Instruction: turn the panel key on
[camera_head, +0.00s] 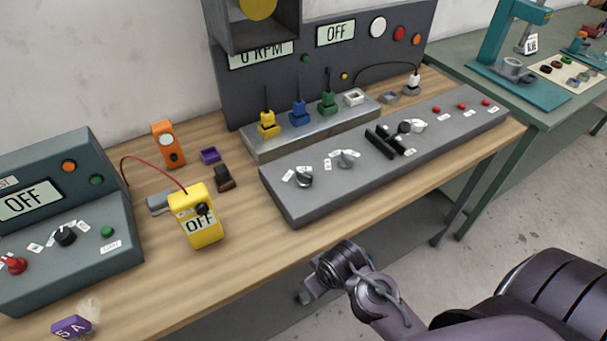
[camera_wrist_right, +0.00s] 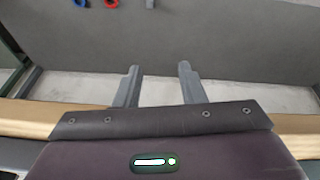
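The sloped grey control panel (camera_head: 400,150) lies along the front of the wooden bench. It carries two dark rotary knobs (camera_head: 303,178) (camera_head: 346,158) with white labels, a pair of black bars (camera_head: 384,143), and a small black-and-silver part (camera_head: 405,127) that may be the key; its setting is too small to read. The display (camera_head: 335,33) on the upright board reads OFF. My right gripper (camera_head: 308,290) is low in front of the bench edge, apart from the panel. In the right wrist view its two fingers (camera_wrist_right: 160,68) are spread with nothing between them. My left gripper is not in view.
A yellow meter (camera_head: 196,216) reading OFF and an orange device (camera_head: 168,143) stand left of the panel. A teal console (camera_head: 70,220) is at far left. Coloured plugs (camera_head: 298,113) sit on a metal block behind the panel. Space before the bench is open.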

